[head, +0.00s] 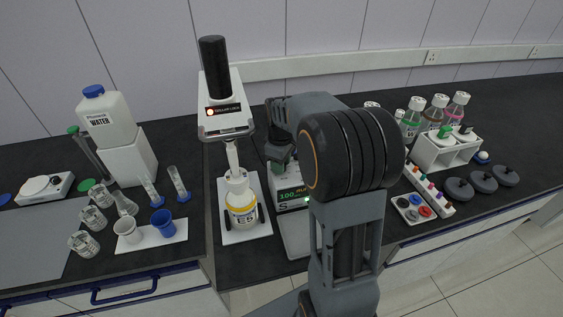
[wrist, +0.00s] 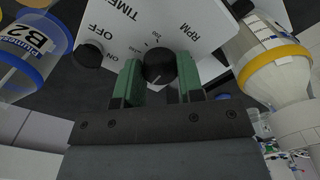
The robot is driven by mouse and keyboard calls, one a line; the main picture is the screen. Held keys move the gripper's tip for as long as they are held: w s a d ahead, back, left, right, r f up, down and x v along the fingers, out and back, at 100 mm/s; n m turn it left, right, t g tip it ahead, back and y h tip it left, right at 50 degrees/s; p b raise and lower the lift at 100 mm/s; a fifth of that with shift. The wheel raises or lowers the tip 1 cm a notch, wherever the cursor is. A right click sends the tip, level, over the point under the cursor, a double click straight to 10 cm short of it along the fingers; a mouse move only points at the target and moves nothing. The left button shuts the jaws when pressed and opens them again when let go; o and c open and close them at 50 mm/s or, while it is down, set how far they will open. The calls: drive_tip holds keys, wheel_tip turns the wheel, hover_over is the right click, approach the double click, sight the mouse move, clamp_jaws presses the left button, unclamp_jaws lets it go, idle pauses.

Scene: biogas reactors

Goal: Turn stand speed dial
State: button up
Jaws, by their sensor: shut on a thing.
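The speed dial (wrist: 160,67) is a round black knob on a white panel (wrist: 200,28) in the wrist view. A small scale surrounds it, with "RPM" printed beside it. A pale pointer line on the knob points down and slightly left. My gripper (wrist: 158,80) has green fingers, one on each side of the knob, and is shut on it. "TIME" and "OFF", "ON" lettering and a second black knob (wrist: 89,54) lie to the left.
In the wrist view a blue-banded bottle marked B2 (wrist: 38,43) is at the left and a yellow-banded vessel (wrist: 275,57) close at the right. In the head view a tall white unit (head: 224,122) with bottle E5 (head: 241,205) stands left of my arm.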

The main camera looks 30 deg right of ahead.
drive_tip(key=shift+n, duration=0.7)
drive_tip(key=o, duration=0.9)
wheel_tip(320, 180, up, 14)
drive_tip(key=shift+f, duration=0.1)
idle(0.7)
